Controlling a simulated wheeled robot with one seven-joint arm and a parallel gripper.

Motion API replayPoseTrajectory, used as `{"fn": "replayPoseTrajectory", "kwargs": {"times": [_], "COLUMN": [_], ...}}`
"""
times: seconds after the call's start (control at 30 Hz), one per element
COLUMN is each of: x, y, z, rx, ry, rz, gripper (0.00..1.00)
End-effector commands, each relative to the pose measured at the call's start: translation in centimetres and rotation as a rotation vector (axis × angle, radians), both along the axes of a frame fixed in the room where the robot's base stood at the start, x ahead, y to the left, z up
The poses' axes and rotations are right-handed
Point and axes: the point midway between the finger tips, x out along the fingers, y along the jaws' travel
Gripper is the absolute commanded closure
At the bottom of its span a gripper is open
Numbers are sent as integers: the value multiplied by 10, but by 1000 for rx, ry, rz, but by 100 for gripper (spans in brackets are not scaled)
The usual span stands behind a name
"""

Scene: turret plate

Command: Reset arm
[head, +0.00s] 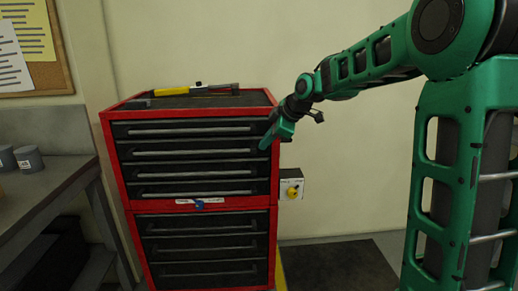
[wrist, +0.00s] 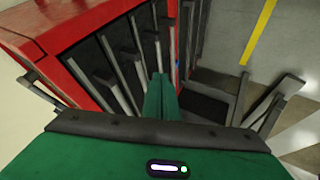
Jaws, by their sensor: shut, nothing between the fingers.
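My green arm (head: 365,65) reaches left from its upright column toward the red tool cabinet (head: 122,175). My gripper (head: 268,143) is shut and empty, pointing down in front of the cabinet's upper right drawers. In the wrist view the green fingers of my gripper (wrist: 161,82) are together, with the drawer fronts and handles (wrist: 110,75) beyond them. I cannot tell whether the fingers touch the cabinet. The drawers look closed in the head view.
A yellow-handled tool (head: 185,90) lies on the cabinet top. A box with a yellow knob (head: 292,192) is on the cabinet's right side. A grey bench (head: 50,195) with small grey cylinders (head: 28,158) stands left. A dark mat (head: 340,268) covers floor to the right.

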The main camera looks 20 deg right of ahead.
Motion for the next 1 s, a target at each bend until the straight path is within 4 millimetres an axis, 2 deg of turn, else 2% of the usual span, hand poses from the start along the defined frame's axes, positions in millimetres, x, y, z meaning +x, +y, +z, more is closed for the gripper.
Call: {"fn": "replayPoseTrajectory", "kwargs": {"times": [0.23, 0.37, 0.47, 0.5, 0.67, 0.7, 0.9, 1.0], "x": [-11, -48, -98, -121, -216, -241, -357, -400], "y": [-8, -36, -66, -78, -114, -120, -137, -137], "z": [1, -8, -23, -29, -57, -64, -98, -110], "rx": [7, 39, 82, 102, 178, 196, 277, 304], "ry": [20, 105, 211, 255, 421, 459, 621, 677], "rz": [-32, -185, -383, -473, -831, -921, -1348, -1509], "gripper": [100, 100, 100, 100, 100, 100, 100, 100]}}
